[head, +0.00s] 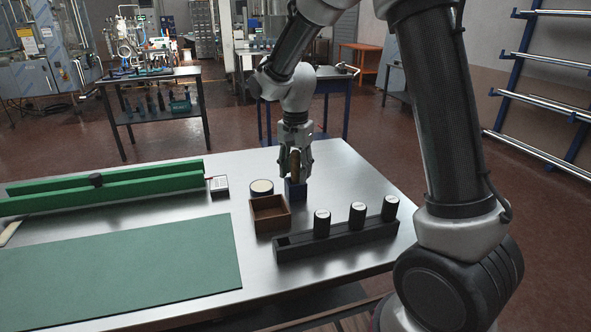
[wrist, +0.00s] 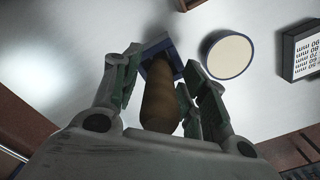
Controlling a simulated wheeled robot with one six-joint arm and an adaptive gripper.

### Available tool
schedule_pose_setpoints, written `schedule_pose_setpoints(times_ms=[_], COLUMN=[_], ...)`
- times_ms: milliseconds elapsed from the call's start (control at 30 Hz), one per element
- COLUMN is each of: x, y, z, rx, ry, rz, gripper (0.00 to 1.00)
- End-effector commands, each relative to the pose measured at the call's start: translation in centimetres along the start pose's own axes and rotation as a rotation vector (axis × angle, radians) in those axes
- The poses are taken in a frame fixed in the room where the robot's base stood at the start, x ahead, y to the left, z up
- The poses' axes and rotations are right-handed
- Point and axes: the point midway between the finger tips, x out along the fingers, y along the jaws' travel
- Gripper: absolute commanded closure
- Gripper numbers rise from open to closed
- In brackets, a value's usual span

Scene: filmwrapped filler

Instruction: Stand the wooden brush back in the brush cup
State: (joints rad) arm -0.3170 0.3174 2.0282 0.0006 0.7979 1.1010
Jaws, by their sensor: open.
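The wooden brush (head: 295,168) stands in the dark blue brush cup (head: 296,191) on the metal table. In the wrist view, the brown brush handle (wrist: 160,104) runs down toward the blue cup (wrist: 157,48), and its lower end is hidden inside. My gripper (head: 295,160) is over the cup, pointing down. Its fingers are open, one on each side of the handle. In the wrist view the gripper (wrist: 160,72) shows gaps beside the handle near the fingertips; whether a finger touches it I cannot tell.
A round pale-topped tin (head: 262,187) and an open brown wooden box (head: 270,226) stand close left of the cup. A dark rack (head: 336,243) with three dark cylinders stands in front. A small labelled box (head: 218,187) and a green mat (head: 130,265) lie left. Table behind the cup is clear.

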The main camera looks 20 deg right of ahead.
Motion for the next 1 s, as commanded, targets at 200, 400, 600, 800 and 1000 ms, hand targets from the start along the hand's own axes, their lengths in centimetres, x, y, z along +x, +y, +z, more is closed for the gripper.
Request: schedule_pose_setpoints(times_ms=[200, 400, 600, 800, 1000], x=[-3.0, -7.6, -11.0, -12.2, -13.7], y=[-0.1, -0.1, -0.1, 0.0, 2.5], z=[0.0, -0.1, 0.0, 0.0, 0.0], rx=[0.0, 0.0, 0.0, 0.0, -0.05], ry=[0.002, 0.003, 0.002, 0.001, 0.015], rz=[-0.005, -0.005, -0.003, -0.001, -0.027], gripper=[0.57, 0.57, 0.57, 0.57, 0.57])
